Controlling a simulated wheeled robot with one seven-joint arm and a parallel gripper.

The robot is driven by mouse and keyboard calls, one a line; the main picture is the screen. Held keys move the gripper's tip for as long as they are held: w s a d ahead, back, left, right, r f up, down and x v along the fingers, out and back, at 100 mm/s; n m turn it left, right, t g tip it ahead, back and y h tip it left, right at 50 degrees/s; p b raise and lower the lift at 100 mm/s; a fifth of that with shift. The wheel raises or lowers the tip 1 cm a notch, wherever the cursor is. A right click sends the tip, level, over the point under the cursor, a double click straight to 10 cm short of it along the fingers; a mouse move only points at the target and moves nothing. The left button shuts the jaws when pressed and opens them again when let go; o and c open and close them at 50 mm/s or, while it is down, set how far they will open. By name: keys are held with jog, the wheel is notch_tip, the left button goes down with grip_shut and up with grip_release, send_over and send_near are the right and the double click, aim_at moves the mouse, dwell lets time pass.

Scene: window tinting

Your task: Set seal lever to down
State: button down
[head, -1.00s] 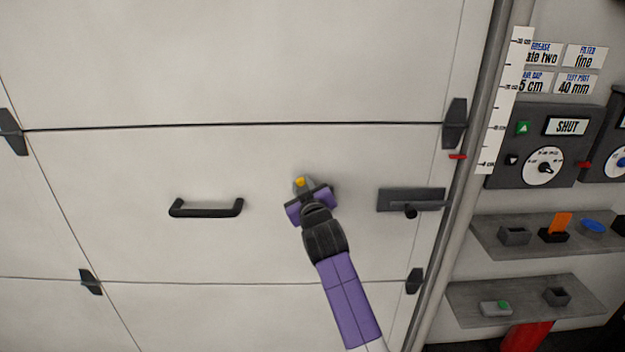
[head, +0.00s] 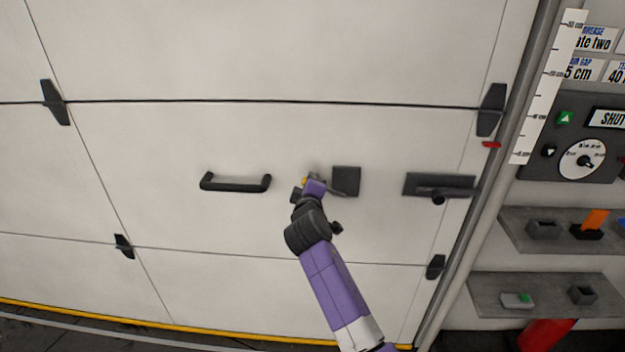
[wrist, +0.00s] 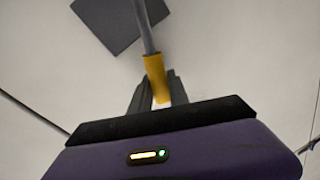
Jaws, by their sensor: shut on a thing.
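The seal lever has a dark square plate (head: 346,181) on the pale door panel, right of the black pull handle. In the wrist view, a grey rod (wrist: 146,32) runs from this plate (wrist: 118,20) to a yellow grip (wrist: 156,72). My gripper (wrist: 158,95) is shut on the yellow grip, with its dark fingers on both sides. In the head view, my gripper (head: 306,184) is left of the plate, and the yellow end (head: 304,180) just shows beside it. The lever points roughly left from the plate. Most of the rod is hidden in the head view.
A black pull handle (head: 235,183) is close on the left. A dark latch plate with a knob (head: 440,186) is on the right. Control panels and shelves (head: 560,231) stand beyond the door frame at right. The panel around the lever is bare.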

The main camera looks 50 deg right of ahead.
jog(key=shift+w+a+f, duration=0.1)
jog(key=shift+f, duration=0.2)
jog(key=c, duration=1.3)
grip_release()
jog(key=shift+o, duration=0.2)
jog(key=v, duration=0.7)
jog(key=shift+s+a+b, duration=0.25)
jog(key=shift+a+b, duration=0.1)
jog(key=shift+r, duration=0.1)
